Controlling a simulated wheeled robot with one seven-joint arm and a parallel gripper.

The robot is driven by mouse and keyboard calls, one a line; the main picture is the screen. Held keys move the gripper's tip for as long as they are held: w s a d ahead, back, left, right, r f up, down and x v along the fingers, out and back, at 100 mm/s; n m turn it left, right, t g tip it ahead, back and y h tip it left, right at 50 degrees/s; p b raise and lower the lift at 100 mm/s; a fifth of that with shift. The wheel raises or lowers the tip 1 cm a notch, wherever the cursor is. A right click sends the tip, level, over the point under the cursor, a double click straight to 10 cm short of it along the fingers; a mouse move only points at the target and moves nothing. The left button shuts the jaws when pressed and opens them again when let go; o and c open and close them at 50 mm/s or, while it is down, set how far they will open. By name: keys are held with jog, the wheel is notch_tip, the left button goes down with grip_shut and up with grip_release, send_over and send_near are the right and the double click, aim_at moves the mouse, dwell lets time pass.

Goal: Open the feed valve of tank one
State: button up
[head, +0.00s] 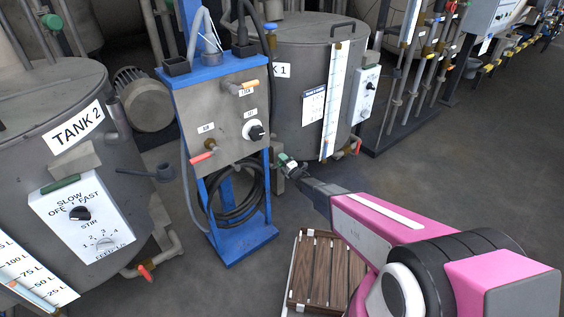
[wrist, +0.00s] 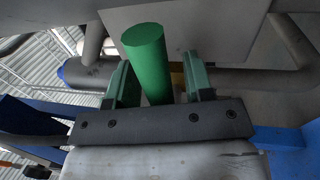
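Tank one (head: 300,100), a grey drum with a partly hidden "K 1" label, stands behind the blue stand. My gripper (head: 287,163) reaches low in front of tank one, by the stand's right side. In the wrist view, a green cylindrical handle (wrist: 150,60) lies between the two green fingers of my gripper (wrist: 160,82). The fingers are apart, with a gap showing on the handle's right; contact on the left is unclear. The handle looks like a valve lever, but its valve body is mostly hidden. In the head view my gripper hides most of this spot.
The blue stand (head: 240,245) with a grey control panel (head: 215,115) and coiled black hose (head: 240,195) is close on the left. Tank two (head: 50,110) stands further left. A red-handled valve (head: 355,147) sits at tank one's lower right. A slatted wooden pallet (head: 322,270) lies below my arm.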

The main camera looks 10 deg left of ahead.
jog(key=shift+d, duration=0.15)
jog(key=v, duration=1)
jog(key=shift+s+f, duration=0.15)
jog(key=shift+s, duration=0.1)
jog(key=shift+d, duration=0.2)
jog(key=w+d+r+m+g+h, duration=0.1)
jog(key=d+r+m+h, duration=0.4)
jog(key=d+m+h, duration=0.4)
jog(key=d+r+m+h, duration=0.4)
jog(key=d+r+m, duration=0.2)
jog(key=d, duration=0.5)
jog(key=s+d+r+m+g, duration=0.4)
jog(key=s, duration=0.4)
jog(key=s+d+r+m+g+h, duration=0.1)
jog(key=s+d+r+m+g, duration=0.3)
jog(key=s, duration=0.4)
jog(key=s+d+r+m+g+h, duration=0.1)
jog(key=s+d+r+m+g, duration=0.3)
jog(key=s, duration=0.5)
jog(key=shift+m, duration=0.6)
